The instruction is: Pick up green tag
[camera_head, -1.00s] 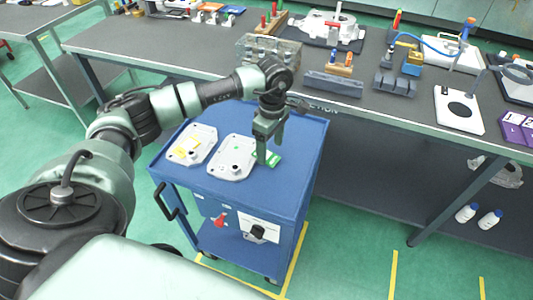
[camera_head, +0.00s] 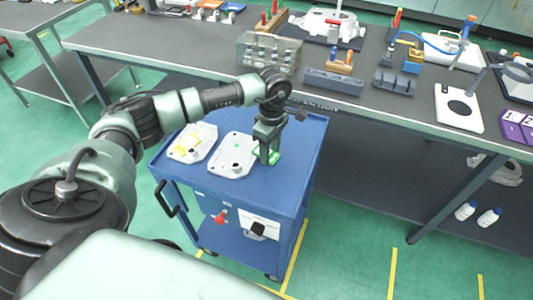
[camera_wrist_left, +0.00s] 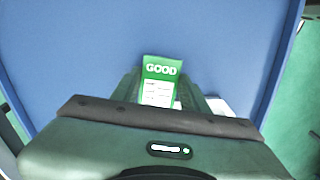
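The green tag (camera_head: 274,157) lies on the blue cart's top, to the right of the two light castings. In the left wrist view, the green tag (camera_wrist_left: 161,70) shows the word GOOD and white print. My left gripper (camera_head: 269,158) points down right at the tag and hides part of it in the head view. In the left wrist view, the fingers of my left gripper (camera_wrist_left: 161,88) stand apart on either side of the tag, and its near end is hidden by the gripper body. My right gripper is not in view.
Two light castings lie on the blue cart (camera_head: 297,150): a left casting (camera_head: 183,150) with a yellow tag (camera_head: 189,145), and a right casting (camera_head: 225,163) close to my left gripper. The grey workbench (camera_head: 200,45) behind holds tools and fixtures. The cart's right side is clear.

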